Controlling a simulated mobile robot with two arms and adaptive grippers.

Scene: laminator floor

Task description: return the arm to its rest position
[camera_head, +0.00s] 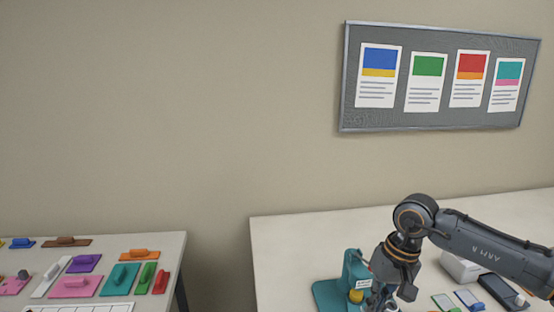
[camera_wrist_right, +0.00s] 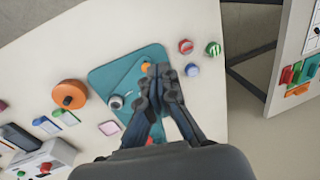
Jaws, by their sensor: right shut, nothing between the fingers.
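My right arm comes in from the right in the head view. Its gripper (camera_head: 380,300) points down over the right table, beside a teal device (camera_head: 354,268), and its tips are partly cut off by the frame's lower edge. In the right wrist view the gripper (camera_wrist_right: 165,76) has its fingers together with nothing between them. It is over the teal base (camera_wrist_right: 105,80) of the device; the height above it is hard to tell. My left gripper is not in view.
The right table (camera_head: 285,245) also holds an orange round object (camera_wrist_right: 69,95), small red (camera_wrist_right: 185,46) and green (camera_wrist_right: 213,49) round pieces, flat cards and a white box (camera_wrist_right: 45,160). A left table (camera_head: 120,240) carries several coloured handled plates. A gap separates the tables. A notice board (camera_head: 430,120) hangs behind.

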